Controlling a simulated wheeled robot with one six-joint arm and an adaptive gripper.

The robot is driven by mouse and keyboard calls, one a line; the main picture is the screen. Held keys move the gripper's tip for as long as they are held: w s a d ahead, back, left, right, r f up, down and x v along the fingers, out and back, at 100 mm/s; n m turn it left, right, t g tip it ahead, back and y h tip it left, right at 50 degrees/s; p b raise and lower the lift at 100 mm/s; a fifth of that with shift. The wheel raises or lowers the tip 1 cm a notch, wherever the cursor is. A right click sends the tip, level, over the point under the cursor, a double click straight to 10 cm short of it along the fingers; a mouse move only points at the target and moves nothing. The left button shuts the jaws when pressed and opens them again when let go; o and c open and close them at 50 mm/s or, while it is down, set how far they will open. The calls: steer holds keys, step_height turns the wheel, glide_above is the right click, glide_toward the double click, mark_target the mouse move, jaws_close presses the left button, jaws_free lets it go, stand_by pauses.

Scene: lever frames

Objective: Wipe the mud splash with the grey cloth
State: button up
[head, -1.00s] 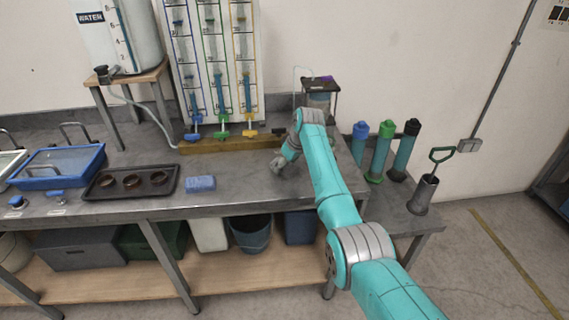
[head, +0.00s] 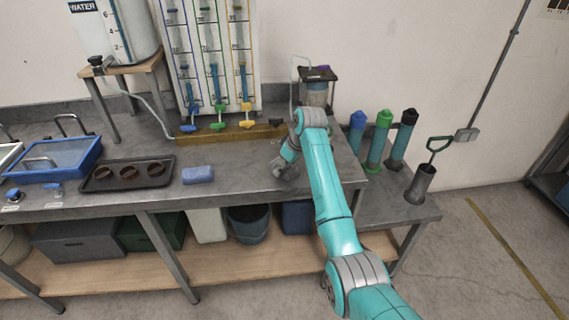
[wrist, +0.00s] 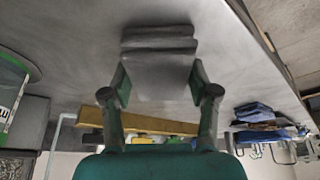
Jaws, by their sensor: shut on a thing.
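My gripper (wrist: 158,85) is shut on a grey cloth (wrist: 158,45), which looks folded in layers and sits between the two fingers in the wrist view. In the head view my gripper (head: 282,168) is low over the grey bench top, right of the blue sponge. The cloth cannot be made out there. I cannot tell whether the cloth touches the bench. I cannot make out the mud splash in either view; the gripper, cloth or arm may hide it.
A wooden beam (head: 226,133) with coloured valves stands behind. Capped tubes (head: 378,140) and a metal holder (head: 420,185) stand at right. Bench between sponge and gripper is clear.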

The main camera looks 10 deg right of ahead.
steer(key=shift+w+d, duration=0.1)
steer(key=shift+w, duration=2.65)
steer(key=shift+w+f, duration=0.1)
steer(key=shift+w, duration=0.8)
steer(key=shift+r, duration=3.05)
step_height(320, 180, up, 3)
steer(key=shift+f, duration=0.1)
